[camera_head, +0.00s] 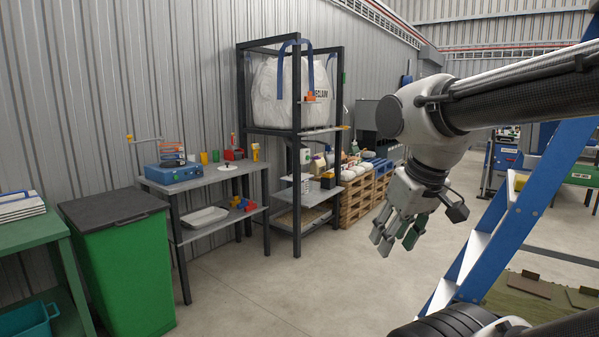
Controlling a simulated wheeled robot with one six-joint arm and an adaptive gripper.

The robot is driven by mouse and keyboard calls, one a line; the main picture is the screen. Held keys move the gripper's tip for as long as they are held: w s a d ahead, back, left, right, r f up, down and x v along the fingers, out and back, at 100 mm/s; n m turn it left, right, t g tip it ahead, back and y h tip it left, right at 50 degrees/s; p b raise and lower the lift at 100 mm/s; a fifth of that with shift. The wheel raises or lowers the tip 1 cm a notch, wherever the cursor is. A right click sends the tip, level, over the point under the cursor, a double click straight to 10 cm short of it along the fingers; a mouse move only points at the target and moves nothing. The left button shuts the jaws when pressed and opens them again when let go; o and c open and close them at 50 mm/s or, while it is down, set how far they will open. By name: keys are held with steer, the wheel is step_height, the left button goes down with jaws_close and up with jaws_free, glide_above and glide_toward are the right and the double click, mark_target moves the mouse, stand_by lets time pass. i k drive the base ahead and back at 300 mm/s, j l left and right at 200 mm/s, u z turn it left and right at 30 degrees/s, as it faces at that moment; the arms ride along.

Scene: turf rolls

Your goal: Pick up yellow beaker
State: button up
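A small yellow beaker (204,157) stands upright on the top of the grey metal table (214,175), near the wall. A green beaker (216,155) stands just to its right. Another small yellow item (256,151) is near the table's right end; its exact shape is too small to tell. My gripper (398,242) hangs in the air over the floor, right of the middle, fingers pointing down. Its fingers are apart with nothing seen between them. It is well away from the table and the beaker.
A blue box (173,173) sits left of the beakers, a red bin (233,154) to their right. A green bin (127,265) with a dark lid stands left of the table. A black rack (297,190) holds a white bulk bag (285,90). A blue ladder (520,215) is close at right. The middle floor is clear.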

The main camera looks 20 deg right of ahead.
mark_target(204, 159)
steer(key=i+j+u, duration=0.2)
steer(key=i+j, duration=0.4)
steer(key=i, duration=0.25)
steer(key=i+j+z, duration=0.1)
steer(key=i, duration=0.3)
steer(key=i+j, duration=0.25)
steer(key=i, duration=0.15)
steer(key=i+l+z, duration=0.15)
steer(key=i+z, duration=0.3)
steer(key=i, duration=0.3)
steer(key=i+j+z, duration=0.1)
steer(key=i+z, duration=0.35)
steer(key=i, duration=0.3)
steer(key=i+l+u, duration=0.2)
steer(key=i, duration=1.8)
steer(key=i+j, duration=0.05)
steer(key=j, duration=0.05)
